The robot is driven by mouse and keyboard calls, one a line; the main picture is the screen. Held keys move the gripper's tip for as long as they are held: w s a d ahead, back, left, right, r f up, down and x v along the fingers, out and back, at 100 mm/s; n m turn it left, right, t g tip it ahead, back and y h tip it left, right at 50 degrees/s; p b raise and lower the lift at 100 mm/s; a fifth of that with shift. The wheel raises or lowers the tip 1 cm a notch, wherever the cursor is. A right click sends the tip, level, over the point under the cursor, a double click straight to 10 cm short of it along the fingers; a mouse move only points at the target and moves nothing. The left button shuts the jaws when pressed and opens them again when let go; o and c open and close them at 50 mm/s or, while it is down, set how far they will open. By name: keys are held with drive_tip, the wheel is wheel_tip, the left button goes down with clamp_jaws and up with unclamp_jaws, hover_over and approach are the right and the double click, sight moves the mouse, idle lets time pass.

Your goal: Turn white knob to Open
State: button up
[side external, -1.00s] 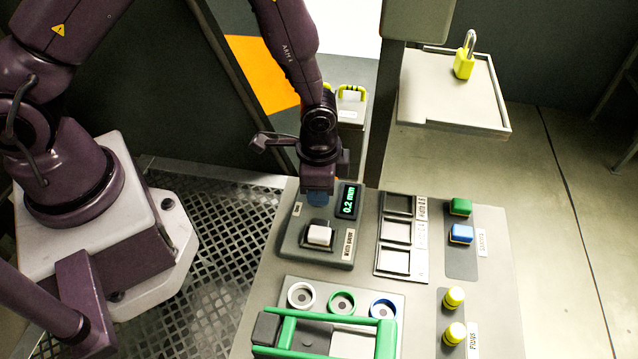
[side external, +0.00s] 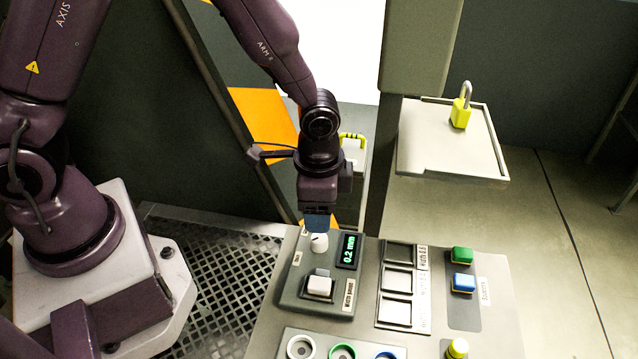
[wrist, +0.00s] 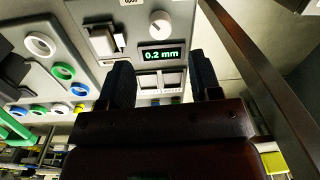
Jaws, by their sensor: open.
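The white knob (side external: 319,243) stands on the grey control box just below my gripper in the side view. In the wrist view the round white knob (wrist: 160,24) is ahead of the fingers, with a small mark on its face. My gripper (side external: 317,222) is above the knob and apart from it. In the wrist view my gripper (wrist: 162,72) shows two dark fingers spread wide with nothing between them. A small label (wrist: 130,2) at the top edge is cut off and hard to read.
A display (side external: 348,249) reading 0.2 mm sits right of the knob. A white rocker-like switch (side external: 319,286) is in front of it. Square recesses (side external: 398,281) and green and blue blocks (side external: 462,267) lie to the right. A padlock (side external: 461,110) stands on a raised tray (side external: 430,155).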

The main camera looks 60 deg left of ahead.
wheel_tip(320, 180, up, 5)
drive_tip(key=shift+f, duration=0.1)
idle(0.3)
drive_tip(key=s+a+r+n+t, duration=0.2)
drive_tip(key=s+r, duration=0.4)
drive_tip(key=r, duration=0.3)
drive_tip(key=s+a+r+n+t, duration=0.3)
drive_tip(key=s+a+r+n, duration=0.2)
drive_tip(key=r, duration=0.5)
drive_tip(key=shift+s+a+r+n, duration=0.3)
drive_tip(key=shift+s+a, duration=0.85)
